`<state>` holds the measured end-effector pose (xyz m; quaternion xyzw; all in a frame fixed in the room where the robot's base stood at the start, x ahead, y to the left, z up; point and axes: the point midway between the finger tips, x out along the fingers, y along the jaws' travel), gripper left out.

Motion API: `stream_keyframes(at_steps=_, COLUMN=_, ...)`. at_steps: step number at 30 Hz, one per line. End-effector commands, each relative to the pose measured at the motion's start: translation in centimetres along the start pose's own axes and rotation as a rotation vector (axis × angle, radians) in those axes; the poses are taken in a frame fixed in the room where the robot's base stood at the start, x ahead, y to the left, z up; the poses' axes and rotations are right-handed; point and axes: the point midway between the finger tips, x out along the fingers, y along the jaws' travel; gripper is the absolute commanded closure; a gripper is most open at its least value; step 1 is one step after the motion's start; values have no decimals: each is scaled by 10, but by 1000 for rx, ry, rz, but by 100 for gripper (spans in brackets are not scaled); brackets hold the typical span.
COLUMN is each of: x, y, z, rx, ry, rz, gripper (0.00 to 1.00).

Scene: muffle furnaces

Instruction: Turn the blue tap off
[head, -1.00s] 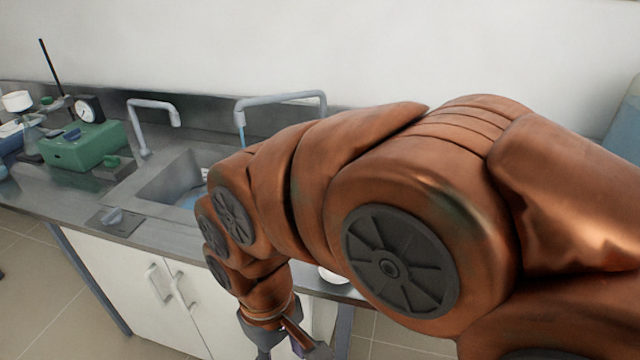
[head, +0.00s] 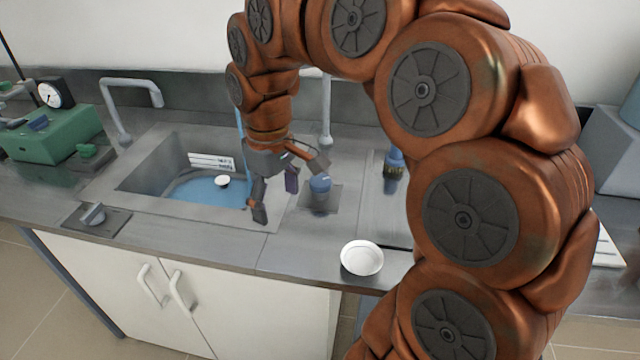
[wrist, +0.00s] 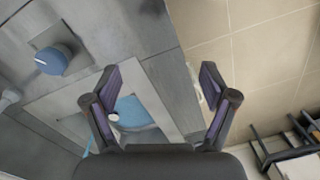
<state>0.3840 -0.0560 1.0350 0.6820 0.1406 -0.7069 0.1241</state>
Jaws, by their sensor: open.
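The blue tap knob (head: 320,188) stands on a square plate on the counter, just right of the sink. It also shows at the upper left of the wrist view (wrist: 52,60), with a pale mark on top. My gripper (head: 275,197) is open and empty, pointing down near the sink's right front rim, left of the knob and apart from it. In the wrist view my gripper's two fingers (wrist: 160,85) are spread wide, with the knob outside them. A thin blue stream of water (head: 240,122) shows beside my wrist above the sink (head: 150,160).
Blue water and a small white dish (head: 222,181) are in the sink. Another knob (head: 94,214) sits on a plate at the front left. A white bowl (head: 361,258) stands near the counter's front edge. A blue-capped bottle (head: 394,160) and two grey faucets (head: 325,110) stand behind.

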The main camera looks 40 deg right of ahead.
Motion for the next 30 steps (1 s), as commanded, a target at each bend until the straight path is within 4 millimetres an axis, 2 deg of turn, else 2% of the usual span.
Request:
stream_keyframes(at_steps=1, x=4, y=18, z=-13, rx=-10, ry=11, rz=1, gripper=16)
stream_keyframes(at_steps=6, x=7, y=80, z=-40, rx=-36, ry=34, rz=7, gripper=16)
stream_keyframes(at_steps=10, x=14, y=130, z=-51, rx=-35, ry=42, rz=15, gripper=16)
stream_keyframes(at_steps=15, x=26, y=184, z=-50, rx=-16, ry=38, rz=23, gripper=16)
stream_keyframes(at_steps=18, x=32, y=205, z=-47, rx=-6, ry=34, rz=26, gripper=16)
stream_keyframes(at_steps=21, x=34, y=217, z=-45, rx=1, ry=32, rz=30, gripper=16)
stream_keyframes(at_steps=30, x=45, y=220, z=-42, rx=2, ry=26, rz=27, gripper=16)
